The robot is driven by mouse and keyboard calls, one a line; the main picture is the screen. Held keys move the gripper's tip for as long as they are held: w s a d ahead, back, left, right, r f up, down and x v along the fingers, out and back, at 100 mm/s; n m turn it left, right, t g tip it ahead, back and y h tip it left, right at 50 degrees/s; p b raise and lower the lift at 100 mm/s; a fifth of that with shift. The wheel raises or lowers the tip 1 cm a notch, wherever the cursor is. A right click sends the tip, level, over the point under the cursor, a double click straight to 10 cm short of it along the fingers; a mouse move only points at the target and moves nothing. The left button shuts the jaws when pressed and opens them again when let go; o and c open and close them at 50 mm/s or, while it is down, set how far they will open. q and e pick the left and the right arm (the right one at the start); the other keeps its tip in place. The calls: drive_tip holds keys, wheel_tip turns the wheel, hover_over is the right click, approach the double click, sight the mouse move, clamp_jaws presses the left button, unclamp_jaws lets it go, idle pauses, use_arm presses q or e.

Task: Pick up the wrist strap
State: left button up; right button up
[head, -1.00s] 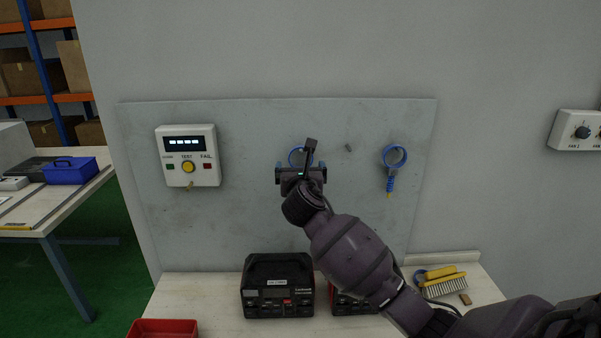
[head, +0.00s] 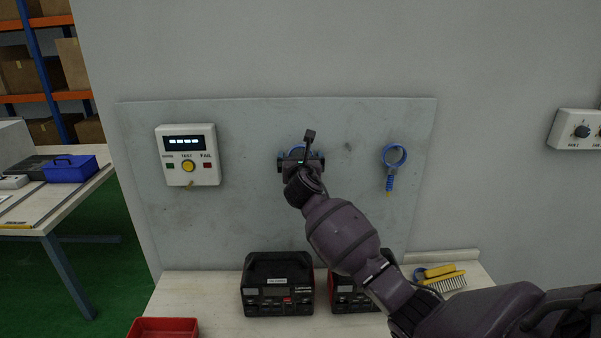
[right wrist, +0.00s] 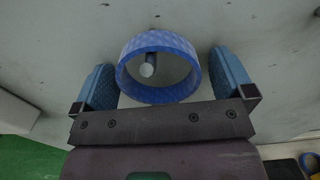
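A blue ring-shaped wrist strap (right wrist: 184,91) hangs on a peg (right wrist: 147,70) on the grey wall board. In the right wrist view it sits between the two blue fingers of my right gripper (right wrist: 165,82), with a gap on each side. The gripper is open around it. In the head view my right gripper (head: 300,160) is up against the board and hides most of this strap (head: 297,149). A second blue wrist strap (head: 395,155) with a coiled cord hangs on the board to the right. My left gripper is not in view.
A white tester box (head: 188,156) is on the board at left. Two black power units (head: 277,284) (head: 350,291) stand on the bench below, with a red tray (head: 163,328) at left and a yellow brush (head: 440,271) at right.

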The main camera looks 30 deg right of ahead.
drive_tip(key=c, duration=0.9)
drive_tip(key=shift+r, duration=0.1)
